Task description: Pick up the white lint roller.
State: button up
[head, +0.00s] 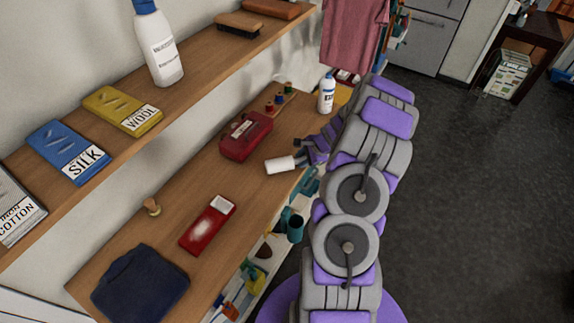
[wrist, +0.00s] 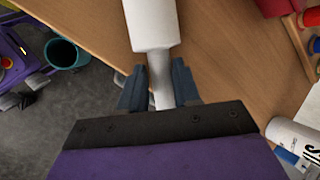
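The white lint roller (head: 281,165) is at the right edge of the wooden counter in the head view, its white roll pointing left. In the wrist view the roller (wrist: 151,22) runs up from between the fingers, with its narrow handle toward my palm. My gripper (wrist: 159,85) has one dark finger on each side of the handle, and both appear to touch it. In the head view my gripper (head: 302,160) is at the handle end, partly hidden by my arm. I cannot tell whether the roller rests on the counter or is slightly above it.
A red case (head: 246,136) lies behind the roller. A white bottle (head: 326,94) and several thread spools (head: 279,99) stand farther back. A shelf (head: 115,145) overhangs the left. Dark floor (head: 470,200) is clear at right.

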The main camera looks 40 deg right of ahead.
aim_at(304, 159)
jog(key=shift+w+d+f, duration=0.1)
jog(key=shift+d+f, duration=0.1)
jog(key=shift+f, duration=0.05)
jog(key=shift+d, duration=0.3)
jog(key=shift+a, duration=0.2)
grip_shut()
jog(key=shift+r, duration=0.8)
notch_tip(304, 159, up, 2)
jog(key=shift+r+p, duration=0.2)
jog(key=shift+p, duration=0.35)
jog(key=s+a, duration=0.3)
jog(key=s, duration=0.4)
jog(key=s+a+r, duration=0.1)
jog(key=s+a, duration=0.3)
jog(key=s, duration=0.3)
jog(key=shift+s+p, duration=0.2)
jog(key=shift+p, duration=0.2)
